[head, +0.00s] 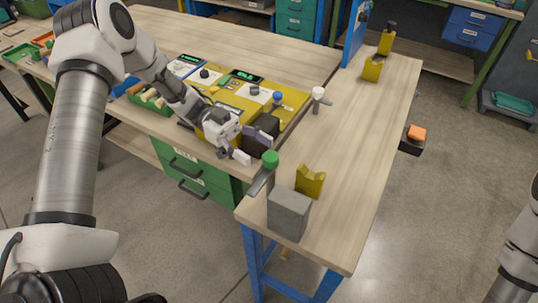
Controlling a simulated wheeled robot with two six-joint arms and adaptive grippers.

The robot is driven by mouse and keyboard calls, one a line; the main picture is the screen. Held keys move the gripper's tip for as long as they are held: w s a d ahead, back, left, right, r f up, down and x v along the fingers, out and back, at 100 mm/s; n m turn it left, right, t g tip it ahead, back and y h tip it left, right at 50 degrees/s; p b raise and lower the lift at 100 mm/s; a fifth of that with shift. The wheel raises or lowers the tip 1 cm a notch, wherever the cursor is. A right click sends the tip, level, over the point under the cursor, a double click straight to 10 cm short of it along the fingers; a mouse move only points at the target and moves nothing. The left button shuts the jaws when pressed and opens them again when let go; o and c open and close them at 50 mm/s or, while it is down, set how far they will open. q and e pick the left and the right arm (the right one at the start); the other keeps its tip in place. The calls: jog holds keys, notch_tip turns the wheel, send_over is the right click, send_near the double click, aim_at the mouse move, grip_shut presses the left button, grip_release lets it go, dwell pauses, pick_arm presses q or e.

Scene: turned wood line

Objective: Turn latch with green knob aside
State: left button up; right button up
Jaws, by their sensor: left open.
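The green knob (270,158) tops a grey latch (262,181) near the front edge of the right-hand table section. The latch's lever slants down to the left from under the knob. My left gripper (250,147) is open, just left of the green knob, with its fingers pointing toward it. A small gap seems to separate the fingers from the knob, but I cannot tell the exact distance. Part of my right arm shows at the right edge; its gripper is out of view.
A grey block (289,214) and a yellow V-shaped rest (310,181) stand right of the latch. A white-knobbed post (318,95) stands farther back. A yellow fixture board (235,105) lies behind my left gripper. The table's right part is mostly clear.

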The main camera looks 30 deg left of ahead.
pick_arm(q)
jog(key=v, duration=0.7)
jog(key=shift+a, duration=0.1)
